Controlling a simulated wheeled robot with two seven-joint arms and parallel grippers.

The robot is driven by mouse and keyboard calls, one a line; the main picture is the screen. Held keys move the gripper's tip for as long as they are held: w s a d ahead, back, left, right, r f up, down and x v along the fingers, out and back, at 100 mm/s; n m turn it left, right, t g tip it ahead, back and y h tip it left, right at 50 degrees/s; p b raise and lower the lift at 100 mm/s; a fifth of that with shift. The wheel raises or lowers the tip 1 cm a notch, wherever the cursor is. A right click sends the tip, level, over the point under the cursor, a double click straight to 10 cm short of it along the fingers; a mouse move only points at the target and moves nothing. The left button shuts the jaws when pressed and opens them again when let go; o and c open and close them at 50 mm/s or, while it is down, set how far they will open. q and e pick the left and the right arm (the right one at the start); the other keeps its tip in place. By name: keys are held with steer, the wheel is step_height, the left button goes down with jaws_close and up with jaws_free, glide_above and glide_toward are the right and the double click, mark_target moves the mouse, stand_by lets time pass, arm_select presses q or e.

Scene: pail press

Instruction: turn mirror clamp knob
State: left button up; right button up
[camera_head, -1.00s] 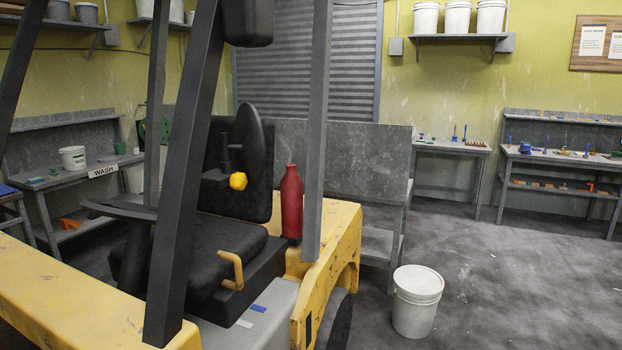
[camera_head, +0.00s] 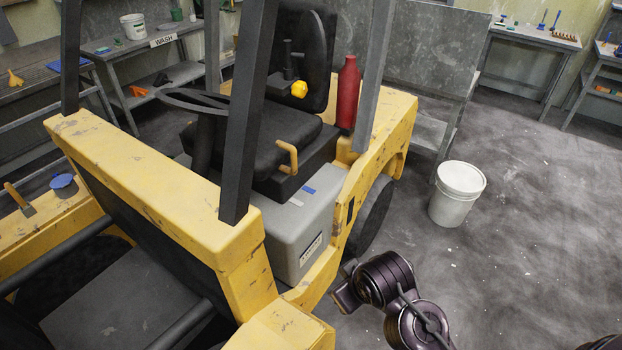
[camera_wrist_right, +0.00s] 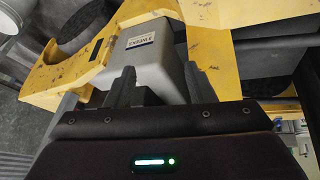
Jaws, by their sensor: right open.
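My right gripper (camera_head: 343,294) is low beside the yellow forklift body, well below and apart from the knob. In the right wrist view my right gripper (camera_wrist_right: 161,82) has its two fingers apart with nothing held between them. The grey box (camera_wrist_right: 158,55) of the forklift lies beyond the fingers there. The knob and mirror do not show clearly in the wrist view. My left gripper is not in view.
Dark posts (camera_head: 248,120) and a grey post (camera_head: 376,75) rise near the knob. A red bottle (camera_head: 347,95) stands just right of it. The steering wheel (camera_head: 195,101) is at left. A white bucket (camera_head: 457,195) stands on otherwise open floor at right.

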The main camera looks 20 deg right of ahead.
steer(key=w+r+n+t, duration=0.6)
steer(key=w+r, duration=1)
steer(key=w, duration=0.2)
steer(key=n+t, duration=0.4)
steer(key=n, duration=0.1)
glide_toward(301, 91)
steer(key=shift+y, duration=0.3)
steer(key=x, duration=0.4)
steer(key=shift+w+d, duration=0.1)
steer(key=shift+d, duration=0.05)
steer(key=x, duration=0.5)
steer(key=c, duration=0.6)
